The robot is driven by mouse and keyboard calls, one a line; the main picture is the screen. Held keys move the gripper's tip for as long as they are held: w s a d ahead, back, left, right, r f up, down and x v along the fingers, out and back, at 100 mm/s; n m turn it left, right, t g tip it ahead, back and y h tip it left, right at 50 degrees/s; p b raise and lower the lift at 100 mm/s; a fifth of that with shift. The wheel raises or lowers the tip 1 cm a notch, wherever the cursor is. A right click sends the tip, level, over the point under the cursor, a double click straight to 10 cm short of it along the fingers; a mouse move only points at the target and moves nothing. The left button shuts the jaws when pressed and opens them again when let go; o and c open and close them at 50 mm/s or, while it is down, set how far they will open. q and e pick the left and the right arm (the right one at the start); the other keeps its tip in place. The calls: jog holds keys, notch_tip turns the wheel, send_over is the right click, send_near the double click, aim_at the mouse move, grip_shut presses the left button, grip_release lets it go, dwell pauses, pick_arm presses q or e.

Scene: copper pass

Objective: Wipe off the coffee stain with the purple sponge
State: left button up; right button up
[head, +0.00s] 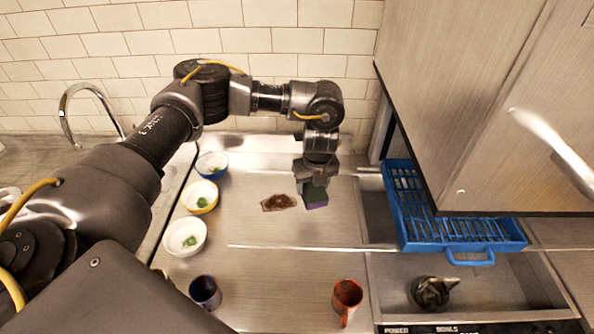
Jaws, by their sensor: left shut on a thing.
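The brown coffee stain (278,202) lies on the metal counter (255,268) near the middle of the head view. The sponge (315,197), green on top with a purple lower part, is just to the right of the stain. My left gripper (314,181) points down from above and is shut on the sponge. The sponge is at or close to the counter surface; I cannot tell whether it touches. The gripper's fingertips are partly hidden by the sponge. My right gripper is not in the view.
Several bowls stand left of the stain: blue (211,163), yellow (200,197) and white (184,237). A dark purple cup (205,292) and an orange-red mug (347,297) stand at the front. A blue rack (402,222) and a dark crumpled item (432,292) are right. A cabinet (465,100) overhangs there.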

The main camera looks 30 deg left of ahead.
pick_arm(q)
jog(key=a+m, duration=0.1)
jog(key=m, duration=0.1)
jog(key=w+a+m+p, duration=0.1)
jog(key=m, duration=0.1)
jog(key=a+f+m+p, duration=0.1)
jog(key=a+m, duration=0.1)
jog(key=shift+w+a+t+h, duration=0.1)
jog(key=shift+w+t+h, duration=0.05)
jog(key=shift+t+h, duration=0.2)
jog(key=a+m, duration=0.1)
jog(key=f+m+p, duration=0.1)
jog(key=shift+w+a+m+h, duration=0.15)
jog(key=shift+a+m+h, duration=0.15)
jog(key=shift+a, duration=0.1)
